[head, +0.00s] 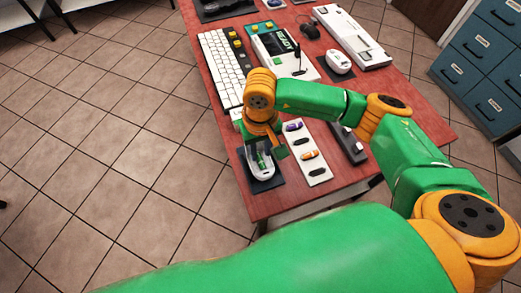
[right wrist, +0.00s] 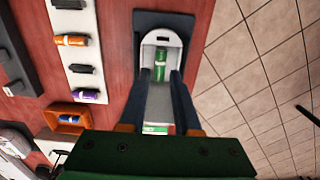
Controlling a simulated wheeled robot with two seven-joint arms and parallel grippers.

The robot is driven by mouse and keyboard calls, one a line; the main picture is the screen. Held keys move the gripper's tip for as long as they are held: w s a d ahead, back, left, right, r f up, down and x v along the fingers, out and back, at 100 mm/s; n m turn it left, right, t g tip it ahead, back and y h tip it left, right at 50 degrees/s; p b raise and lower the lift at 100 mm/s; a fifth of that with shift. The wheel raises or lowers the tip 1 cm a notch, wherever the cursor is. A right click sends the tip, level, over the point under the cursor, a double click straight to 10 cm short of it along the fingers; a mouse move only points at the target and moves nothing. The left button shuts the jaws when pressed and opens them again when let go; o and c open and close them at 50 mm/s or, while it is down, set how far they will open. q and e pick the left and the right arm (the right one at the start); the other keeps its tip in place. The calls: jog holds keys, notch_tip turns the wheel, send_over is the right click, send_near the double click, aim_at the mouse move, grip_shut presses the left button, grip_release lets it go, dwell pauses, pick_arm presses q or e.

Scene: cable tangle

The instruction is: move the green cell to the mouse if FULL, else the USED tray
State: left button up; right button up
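A white device (head: 261,177) with an open bay lies on a dark mat at the table's near left corner. It looks like a mouse, and the right wrist view shows it too (right wrist: 160,38). The green cell (right wrist: 161,66) sits lengthwise in its bay and also shows in the head view (head: 262,161). My right gripper (right wrist: 160,74) is over the device, its two dark fingers apart on either side of the cell, with gaps visible. A second green-and-white patch (right wrist: 155,128) lies close to the gripper's base; I cannot tell what it is. My left gripper is not in view.
A white strip (head: 319,177) beside the device holds an orange cell (head: 310,155) and a purple cell (head: 293,126). An orange tray (right wrist: 52,111) holds another cell. A tester reading READY (head: 283,44), keyboard (head: 222,67) and white mouse (head: 339,61) stand farther back.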

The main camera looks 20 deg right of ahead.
jog(key=o, duration=0.6)
jog(key=shift+r, duration=0.1)
jog(key=shift+c, duration=0.2)
notch_tip(320, 180, up, 5)
jog(key=p, duration=0.2)
jog(key=shift+p, duration=0.3)
